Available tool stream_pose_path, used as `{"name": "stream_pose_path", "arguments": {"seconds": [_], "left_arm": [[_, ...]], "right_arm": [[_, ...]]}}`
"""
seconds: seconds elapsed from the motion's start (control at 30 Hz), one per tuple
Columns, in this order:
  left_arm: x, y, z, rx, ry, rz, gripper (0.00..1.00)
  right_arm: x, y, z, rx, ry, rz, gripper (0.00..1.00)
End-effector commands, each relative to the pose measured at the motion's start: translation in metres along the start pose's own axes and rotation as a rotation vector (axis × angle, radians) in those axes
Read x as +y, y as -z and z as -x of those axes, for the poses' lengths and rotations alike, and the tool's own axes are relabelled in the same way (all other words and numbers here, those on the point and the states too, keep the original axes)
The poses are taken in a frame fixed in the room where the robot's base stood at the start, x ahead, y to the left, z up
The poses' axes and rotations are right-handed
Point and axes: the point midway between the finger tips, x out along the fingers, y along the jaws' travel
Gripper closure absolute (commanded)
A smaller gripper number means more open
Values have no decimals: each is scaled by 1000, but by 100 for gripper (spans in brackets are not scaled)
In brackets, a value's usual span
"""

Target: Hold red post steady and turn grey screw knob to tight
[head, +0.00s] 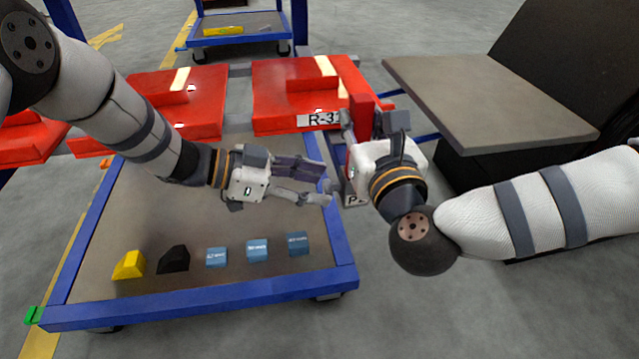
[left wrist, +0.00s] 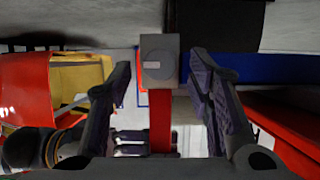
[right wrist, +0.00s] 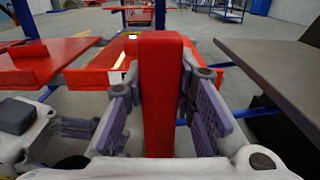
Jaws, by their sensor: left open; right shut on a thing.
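The red post (right wrist: 163,90) stands upright between the fingers of my right gripper (right wrist: 160,95), which is shut on it. In the head view the post (head: 358,95) is partly hidden by my right gripper (head: 362,135). The grey screw knob (left wrist: 157,70), a round disc with a pale bar on a grey square plate, faces the left wrist camera above a red upright. My left gripper (left wrist: 160,75) is open, with the knob between its fingertips in that picture. In the head view my left gripper (head: 325,178) points right towards the post; contact with the knob cannot be seen.
A blue-framed trolley (head: 205,315) lies below my left arm, with a yellow block (head: 129,265), a black block (head: 174,260) and several blue blocks (head: 257,250) near its front edge. Red panels (head: 195,105) stand behind. A grey-brown tabletop (head: 490,95) is at the right.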

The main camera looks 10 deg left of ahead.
Motion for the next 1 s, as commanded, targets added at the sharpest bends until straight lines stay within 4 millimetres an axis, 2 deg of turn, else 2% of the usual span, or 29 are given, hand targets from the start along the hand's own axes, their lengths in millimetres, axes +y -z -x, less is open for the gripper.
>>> {"name": "stream_pose_path", "arguments": {"seconds": [0.13,0.4,0.6,1.0], "left_arm": [[0,0,-14,1,0,1,53],[0,0,-15,2,0,3,55],[0,0,-15,2,0,3,100],[1,1,-15,3,23,-51,100]], "right_arm": [[0,0,0,1,0,0,100],[0,0,0,1,0,0,100],[0,0,0,1,0,0,100],[0,0,0,1,0,0,100]]}}
